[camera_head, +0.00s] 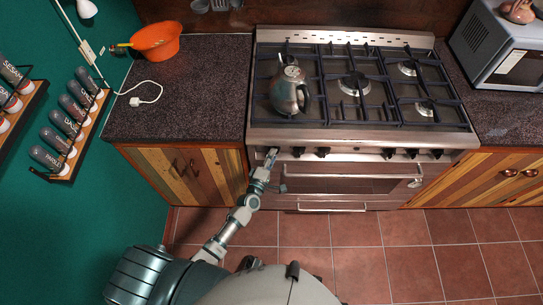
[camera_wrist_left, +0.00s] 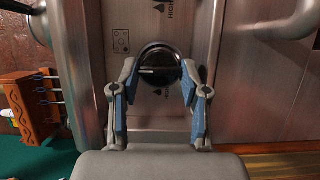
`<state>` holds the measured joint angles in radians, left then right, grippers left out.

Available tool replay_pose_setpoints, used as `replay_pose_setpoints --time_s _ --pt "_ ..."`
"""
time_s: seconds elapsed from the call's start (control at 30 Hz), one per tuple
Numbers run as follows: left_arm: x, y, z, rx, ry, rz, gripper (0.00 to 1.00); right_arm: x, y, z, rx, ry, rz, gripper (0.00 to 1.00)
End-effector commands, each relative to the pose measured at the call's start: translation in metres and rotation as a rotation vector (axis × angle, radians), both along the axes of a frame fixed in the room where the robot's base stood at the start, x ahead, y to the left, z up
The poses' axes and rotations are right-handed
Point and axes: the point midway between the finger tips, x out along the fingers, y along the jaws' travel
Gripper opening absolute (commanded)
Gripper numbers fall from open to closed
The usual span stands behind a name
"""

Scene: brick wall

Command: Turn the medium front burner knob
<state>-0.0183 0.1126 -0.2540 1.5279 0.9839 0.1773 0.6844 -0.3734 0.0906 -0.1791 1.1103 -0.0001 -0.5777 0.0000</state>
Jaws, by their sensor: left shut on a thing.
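The stove (camera_head: 352,132) has a row of black knobs along its steel front panel. My left gripper (camera_head: 271,156) is at the left end of this row and hides the knob there. In the left wrist view, my left gripper (camera_wrist_left: 158,80) has its blue-padded fingers on either side of a round black knob (camera_wrist_left: 160,62), shut on it. A light mark line crosses the knob's face. More knobs show to the right, including a neighbouring one (camera_head: 298,152) and one farther right (camera_head: 412,154). My right gripper is not in view.
A metal kettle (camera_head: 289,92) stands on the left burner grate. The oven handle (camera_head: 350,175) runs below the knobs, close to my left gripper. An orange colander (camera_head: 156,40) and a white cable (camera_head: 148,92) lie on the left counter. A microwave (camera_head: 505,50) stands at right.

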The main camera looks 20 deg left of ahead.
Motion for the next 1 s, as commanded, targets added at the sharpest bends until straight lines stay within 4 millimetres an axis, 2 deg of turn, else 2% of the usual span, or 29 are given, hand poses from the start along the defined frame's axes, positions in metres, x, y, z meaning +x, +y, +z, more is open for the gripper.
replay_pose_setpoints --time_s 0.03,0.4,0.43,0.5,0.53,1.0 --pt "-0.0026 -0.002 -0.0064 0.006 0.015 -0.006 0.1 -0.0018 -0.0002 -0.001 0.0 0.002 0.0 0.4" --pt "-0.003 -0.0021 -0.0078 0.009 0.017 -0.007 0.1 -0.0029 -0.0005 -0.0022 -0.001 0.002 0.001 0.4" --pt "-0.003 -0.0021 -0.0078 0.009 0.017 -0.007 0.48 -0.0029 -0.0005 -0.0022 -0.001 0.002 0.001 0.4" --pt "-0.0029 -0.002 -0.0076 0.009 0.016 -0.007 0.65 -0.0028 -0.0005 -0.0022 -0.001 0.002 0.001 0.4" --pt "-0.0027 -0.0019 -0.0073 0.009 0.016 -0.006 0.7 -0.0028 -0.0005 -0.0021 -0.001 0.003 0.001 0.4" --pt "-0.0012 -0.0002 -0.0024 0.007 0.006 -0.002 0.7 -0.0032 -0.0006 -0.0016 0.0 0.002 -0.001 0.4"
